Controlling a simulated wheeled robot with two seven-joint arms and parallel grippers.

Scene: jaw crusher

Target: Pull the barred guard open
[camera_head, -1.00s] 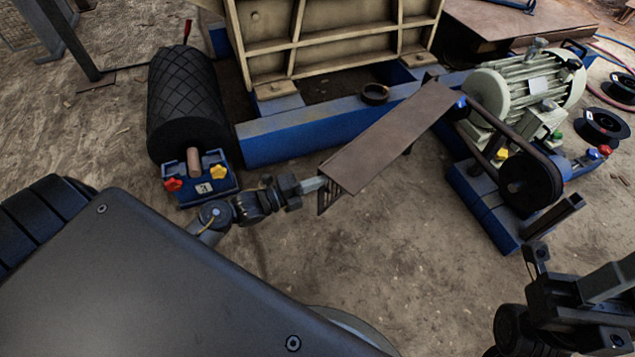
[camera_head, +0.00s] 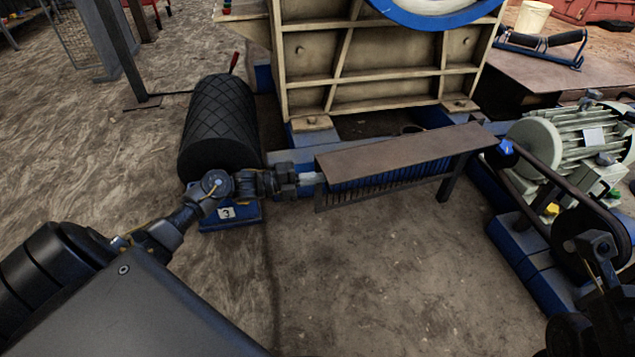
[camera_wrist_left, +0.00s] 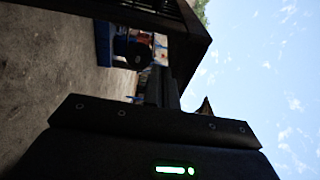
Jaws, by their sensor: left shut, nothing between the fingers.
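The barred guard (camera_head: 395,151) has a flat brown top plate and a row of thin vertical bars below it. It stands in front of the crusher, its right end near the motor and pulley. My left gripper (camera_head: 312,180) is at the guard's left end. Its fingers are shut with nothing seen between them; whether they touch the guard cannot be told. In the left wrist view a dark barred edge, likely the guard (camera_wrist_left: 190,30), is above the gripper's dark fingers (camera_wrist_left: 162,88). My right arm is at the lower right, its gripper (camera_head: 600,245) dark and its jaws unclear.
The cream crusher body (camera_head: 385,65) stands behind the guard. A black ribbed roller (camera_head: 220,125) in a blue stand is just behind my left arm. The pale green motor (camera_head: 565,140) and its belt drive are on the right. The dirt floor (camera_head: 370,270) in front is clear.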

